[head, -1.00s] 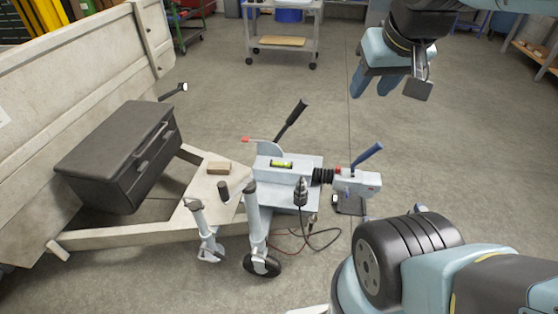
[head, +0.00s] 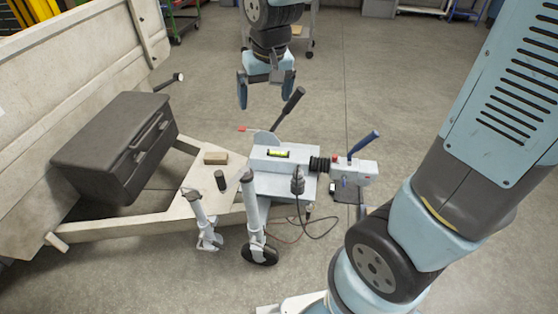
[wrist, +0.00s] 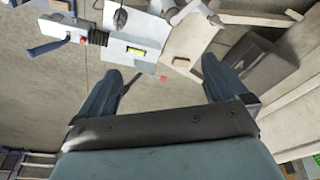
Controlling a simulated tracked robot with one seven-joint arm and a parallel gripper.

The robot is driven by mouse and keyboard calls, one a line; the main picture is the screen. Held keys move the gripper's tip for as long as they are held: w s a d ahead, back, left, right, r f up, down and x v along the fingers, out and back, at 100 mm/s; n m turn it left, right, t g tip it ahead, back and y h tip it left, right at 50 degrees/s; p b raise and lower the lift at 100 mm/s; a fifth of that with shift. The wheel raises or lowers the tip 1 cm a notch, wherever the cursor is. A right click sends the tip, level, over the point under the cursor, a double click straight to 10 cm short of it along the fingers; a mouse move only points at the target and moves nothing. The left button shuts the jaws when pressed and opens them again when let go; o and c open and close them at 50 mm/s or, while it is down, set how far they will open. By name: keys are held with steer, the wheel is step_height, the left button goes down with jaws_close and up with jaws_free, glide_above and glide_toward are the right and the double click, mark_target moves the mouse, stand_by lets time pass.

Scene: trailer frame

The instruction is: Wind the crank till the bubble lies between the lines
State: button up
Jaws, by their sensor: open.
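The crank's black grip (head: 220,180) stands upright beside the top of the jockey-wheel post (head: 251,205), near the trailer's drawbar. A spirit level with a yellow-green vial (head: 278,153) lies on the pale coupling housing; it also shows in the wrist view (wrist: 136,51). The bubble and lines are too small to make out. My gripper (head: 266,98) is open and empty, fingers pointing down, above and beyond the coupling. In the wrist view its two blue fingers (wrist: 160,78) are wide apart with bare floor and the housing's edge beyond them.
A black lever (head: 289,107) rises behind the housing, and a blue-handled coupling head (head: 362,145) juts right. A wood block (head: 216,158) lies on the drawbar. A second post (head: 202,215) stands left of the wheel. A dark toolbox (head: 112,148) sits at left. A cable (head: 322,233) hangs below.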

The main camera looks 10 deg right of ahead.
steer(key=w+a+f+g, duration=0.1)
steer(key=a+f, duration=0.6)
steer(key=n+g, duration=0.1)
steer(key=n, duration=0.1)
glide_above(218, 172)
steer(key=shift+h, duration=0.4)
step_height(218, 172, down, 8)
steer(key=shift+s+f, duration=0.15)
steer(key=shift+d+f, duration=0.1)
steer(key=shift+f, duration=5)
jaws_close()
